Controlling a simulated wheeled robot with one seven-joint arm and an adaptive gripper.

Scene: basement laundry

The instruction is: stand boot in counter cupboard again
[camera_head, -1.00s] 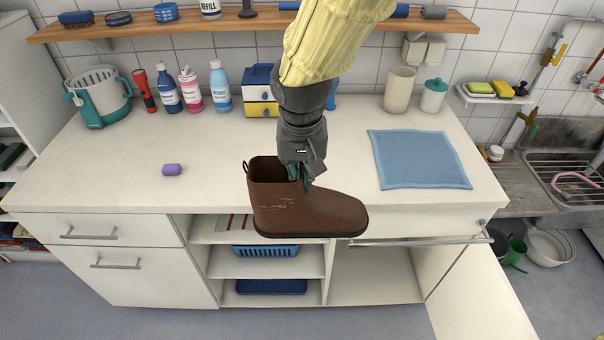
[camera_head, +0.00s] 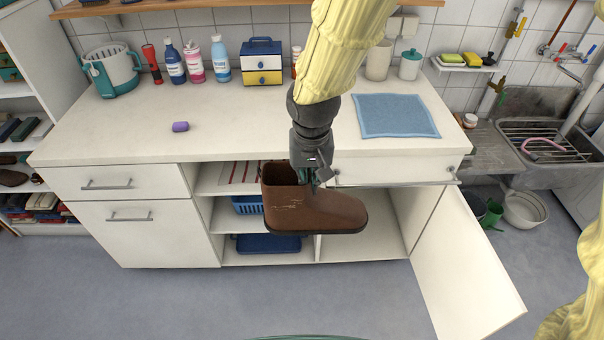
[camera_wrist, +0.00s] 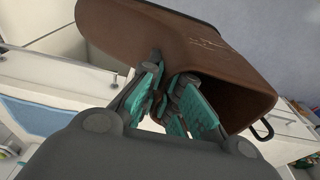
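A brown boot (camera_head: 311,212) with a dark sole hangs upright from my gripper (camera_head: 308,180), toe to the right, in front of the counter. In the wrist view the teal-padded fingers (camera_wrist: 178,95) are closed on the rim of the boot (camera_wrist: 165,50), near its opening. The counter cupboard (camera_head: 372,232) is the open lower-right compartment, with its door (camera_head: 462,262) swung out to the right. The boot overlaps part of the shelves and cupboard in the head view and hides some of their inside. The visible cupboard floor looks bare.
Open shelves left of the cupboard hold a blue basket (camera_head: 247,205) and a dark blue tray (camera_head: 268,243). A rail (camera_head: 395,184) runs along the counter front above the cupboard. The floor in front is clear.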

